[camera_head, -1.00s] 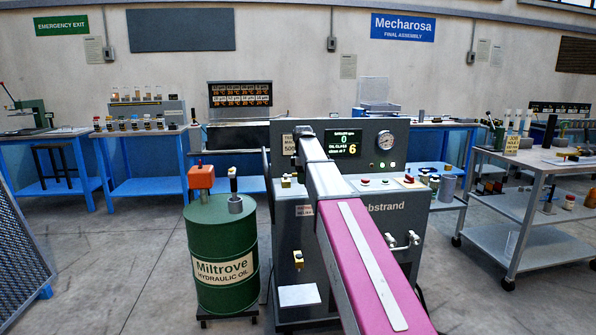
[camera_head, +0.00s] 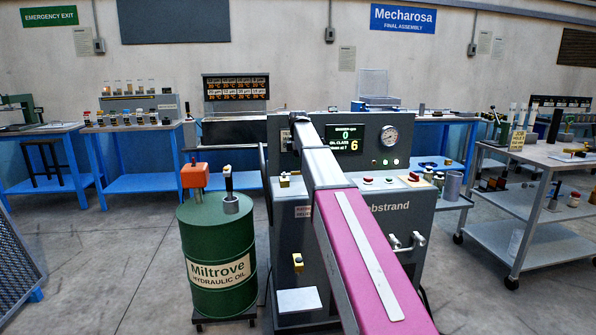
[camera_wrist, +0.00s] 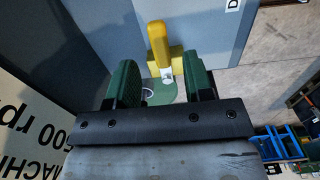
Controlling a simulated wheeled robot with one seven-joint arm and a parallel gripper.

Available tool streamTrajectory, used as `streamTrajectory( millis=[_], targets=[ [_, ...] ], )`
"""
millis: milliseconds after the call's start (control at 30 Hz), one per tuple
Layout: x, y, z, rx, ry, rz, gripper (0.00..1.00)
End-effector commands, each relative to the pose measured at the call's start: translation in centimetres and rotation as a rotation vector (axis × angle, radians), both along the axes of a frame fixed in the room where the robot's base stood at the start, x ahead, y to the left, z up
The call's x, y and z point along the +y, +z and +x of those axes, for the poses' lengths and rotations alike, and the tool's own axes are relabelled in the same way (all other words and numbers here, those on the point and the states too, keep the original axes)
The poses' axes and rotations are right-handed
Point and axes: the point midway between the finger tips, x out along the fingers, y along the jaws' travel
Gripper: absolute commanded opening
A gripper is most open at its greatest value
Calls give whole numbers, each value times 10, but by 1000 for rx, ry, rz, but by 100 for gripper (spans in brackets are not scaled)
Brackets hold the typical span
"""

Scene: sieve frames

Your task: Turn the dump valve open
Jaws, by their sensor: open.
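In the wrist view, a yellow valve lever (camera_wrist: 158,42) with a silver fitting at its base stands beyond my gripper (camera_wrist: 160,62). My gripper's two green-padded fingers are apart, and the lever appears in the gap between them. I cannot tell whether either finger touches it. My arm's end hides part of the machine front and my gripper there.
A green oil drum (camera_head: 220,250) with an orange box (camera_head: 195,177) on top stands close to the machine's left side. A grey trolley (camera_head: 550,165) stands at right. Blue benches (camera_head: 135,172) line the back wall.

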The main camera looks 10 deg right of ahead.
Motion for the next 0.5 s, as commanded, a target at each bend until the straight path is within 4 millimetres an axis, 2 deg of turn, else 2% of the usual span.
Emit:
streamTrajectory(
  millis=[100, 200, 500],
  targets=[
    [0, -19, -1, 1, -1, 0, 47],
    [0, -28, -1, 0, -1, 0, 47],
    [0, -37, 0, -1, -1, 0, 47]
  ],
)
